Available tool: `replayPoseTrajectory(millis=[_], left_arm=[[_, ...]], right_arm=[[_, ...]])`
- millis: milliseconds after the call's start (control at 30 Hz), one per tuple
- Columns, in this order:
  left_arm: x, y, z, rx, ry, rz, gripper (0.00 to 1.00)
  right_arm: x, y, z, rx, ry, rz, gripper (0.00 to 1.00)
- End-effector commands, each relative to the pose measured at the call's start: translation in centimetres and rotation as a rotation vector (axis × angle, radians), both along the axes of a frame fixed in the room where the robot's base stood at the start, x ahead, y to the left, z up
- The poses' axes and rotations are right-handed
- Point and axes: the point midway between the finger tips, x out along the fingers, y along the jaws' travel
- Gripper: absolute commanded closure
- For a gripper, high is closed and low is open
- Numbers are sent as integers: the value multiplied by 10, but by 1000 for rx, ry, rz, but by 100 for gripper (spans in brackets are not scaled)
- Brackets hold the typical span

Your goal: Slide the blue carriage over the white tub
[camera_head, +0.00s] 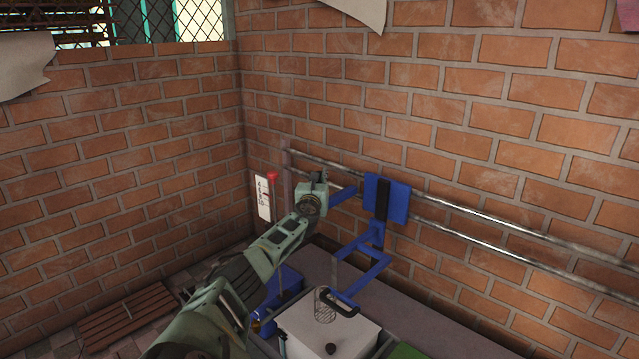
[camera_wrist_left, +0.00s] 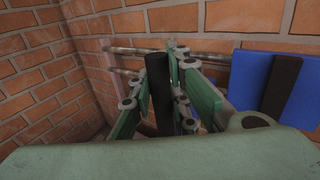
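The blue carriage (camera_head: 399,203) hangs on the two wall rails, with a blue frame (camera_head: 368,262) reaching down and forward from it. Its plate also shows at the right of the left wrist view (camera_wrist_left: 252,80). A blue arm sticks out to its left and carries a dark upright grip (camera_wrist_left: 160,88). My left gripper (camera_head: 318,184) is at that grip, left of the plate; its fingers (camera_wrist_left: 165,92) lie on both sides and look shut on it. The white tub (camera_head: 300,325) stands below, at bottom centre, under the frame's lower end. My right gripper is out of view.
The rails (camera_head: 490,226) run along the brick wall above a grey bench top (camera_head: 420,325). A red-topped post (camera_head: 273,200) and a white scale plate (camera_head: 263,198) stand left of my gripper. A wooden slatted pallet (camera_head: 125,315) lies on the floor at left.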

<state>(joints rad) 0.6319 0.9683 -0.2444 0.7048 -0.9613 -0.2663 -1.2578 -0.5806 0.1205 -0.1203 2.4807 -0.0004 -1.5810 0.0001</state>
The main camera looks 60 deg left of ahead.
Motion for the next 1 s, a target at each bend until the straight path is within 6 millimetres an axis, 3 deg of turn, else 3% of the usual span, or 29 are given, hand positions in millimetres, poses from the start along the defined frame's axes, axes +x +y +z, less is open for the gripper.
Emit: replayPoseTrajectory(millis=[233, 667, 1000], left_arm=[[-1, 1, -2, 1, 4, 3, 64], [-4, -2, 1, 5, -2, 2, 64], [-25, -25, 0, 5, 4, -1, 64]], right_arm=[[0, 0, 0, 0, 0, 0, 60], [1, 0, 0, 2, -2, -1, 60], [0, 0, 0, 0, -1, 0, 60]])
